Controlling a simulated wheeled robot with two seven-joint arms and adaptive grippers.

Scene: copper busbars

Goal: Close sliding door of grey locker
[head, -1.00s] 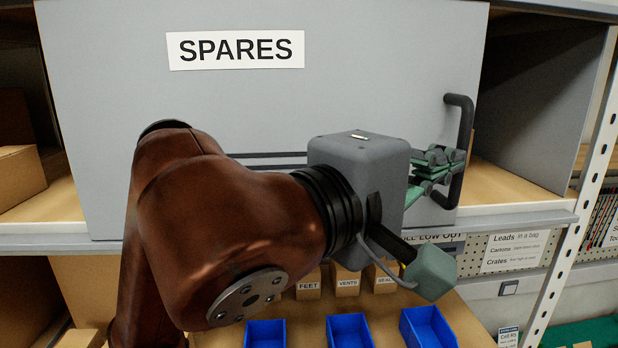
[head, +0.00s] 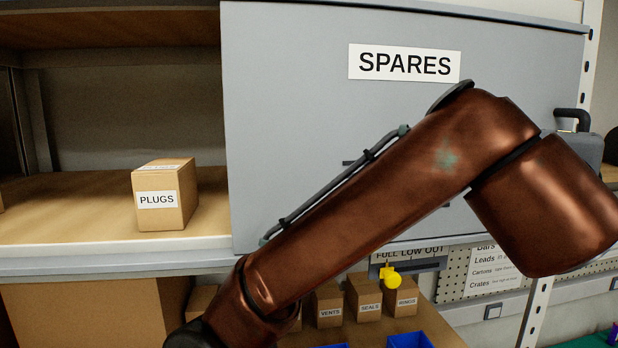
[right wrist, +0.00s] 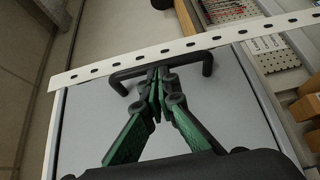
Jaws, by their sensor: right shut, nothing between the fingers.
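The grey locker door (head: 290,120), labelled SPARES, stands with its right edge at the white perforated post. To its left, part of the locker front is uncovered. The door's black handle (head: 572,114) shows at its right edge, and in the right wrist view the handle (right wrist: 207,62) is a bar beside the post. My right arm crosses in front of the door in the head view and its fingers are hidden there. In the right wrist view my right gripper (right wrist: 157,76) is shut at the handle's inner side, with nothing between its green fingers. My left gripper is out of view.
A cardboard PLUGS box (head: 165,195) sits on the wooden shelf left of the door. Several small boxes and blue bins (head: 408,341) stand below. The perforated post (right wrist: 180,44) runs past the door edge.

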